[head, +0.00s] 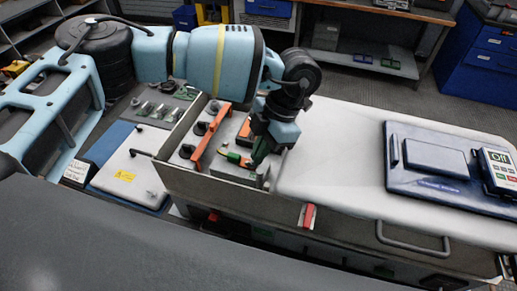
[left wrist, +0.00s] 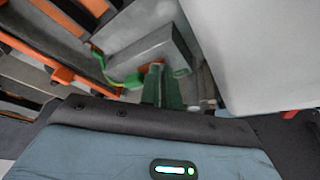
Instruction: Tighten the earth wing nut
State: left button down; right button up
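My left gripper (head: 258,162) reaches down into the open bay of the cabinet, at its front right corner beside a grey block (head: 230,171). In the left wrist view its two dark green fingers (left wrist: 164,88) stand close together, tips at the grey block (left wrist: 151,56). A green earth cable (left wrist: 121,81) runs to the fingertips from the left and ends near a small orange-copper piece (left wrist: 156,64). It also shows in the head view (head: 234,157). I cannot make out the wing nut; the fingers cover that spot. My right gripper is not in view.
An orange bar (head: 209,136) crosses the bay left of the gripper. The bay's front wall (head: 205,188) and the white cabinet top (head: 335,160) bound it closely.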

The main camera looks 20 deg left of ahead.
pick_arm(q)
jog(key=shift+s+d+f+m+t+y, duration=0.15)
jog(key=shift+m+t, duration=0.1)
jog(key=shift+m, duration=0.5)
jog(key=shift+s+a+m+t+y, duration=0.1)
jog(key=shift+m+t+y, duration=0.1)
jog(key=shift+m, duration=0.5)
jog(key=shift+s+d+f+m+t+y, duration=0.15)
jog(key=shift+m+t, duration=0.1)
jog(key=shift+m, duration=0.5)
jog(key=c, duration=1.6)
grip_release()
jog(key=shift+a, duration=0.1)
jog(key=shift+o, duration=0.2)
jog(key=shift+r, duration=0.15)
jog(key=v, duration=0.7)
jog(key=shift+r, duration=0.35)
